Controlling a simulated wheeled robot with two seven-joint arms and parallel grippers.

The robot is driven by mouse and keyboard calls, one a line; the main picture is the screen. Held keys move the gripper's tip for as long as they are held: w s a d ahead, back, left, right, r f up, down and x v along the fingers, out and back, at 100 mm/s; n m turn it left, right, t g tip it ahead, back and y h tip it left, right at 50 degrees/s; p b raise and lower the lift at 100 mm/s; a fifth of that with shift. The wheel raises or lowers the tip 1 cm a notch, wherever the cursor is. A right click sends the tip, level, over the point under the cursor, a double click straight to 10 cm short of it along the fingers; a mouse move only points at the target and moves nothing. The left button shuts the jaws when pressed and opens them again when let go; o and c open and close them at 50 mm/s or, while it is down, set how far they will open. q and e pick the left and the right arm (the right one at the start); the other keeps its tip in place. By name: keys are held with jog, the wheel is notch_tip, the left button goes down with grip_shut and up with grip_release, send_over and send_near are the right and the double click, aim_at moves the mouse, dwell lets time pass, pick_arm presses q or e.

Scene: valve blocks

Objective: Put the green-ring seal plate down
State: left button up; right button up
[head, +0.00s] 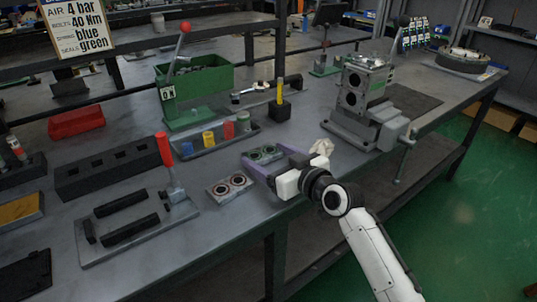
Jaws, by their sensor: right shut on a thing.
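The green-ring seal plate (264,153) is a small grey plate with two green rings. It lies flat between the purple fingers of my right gripper (262,156), which is shut on it over the front part of the bench. I cannot tell whether its underside touches the bench top. A second seal plate (230,186) with two reddish rings lies on the bench, just left of and nearer than the held one. My left gripper is not in view.
A tray (206,146) with yellow, blue, red and green cylinders stands behind. A red-handled fixture (138,228) is at front left. A valve block in a vise (362,100) stands at right. A yellow-handled tool (280,100) stands in a black block. A sign (80,28) reads "seals green".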

jog(key=shift+f, duration=0.1)
jog(key=o, duration=1.2)
jog(key=shift+f, duration=0.1)
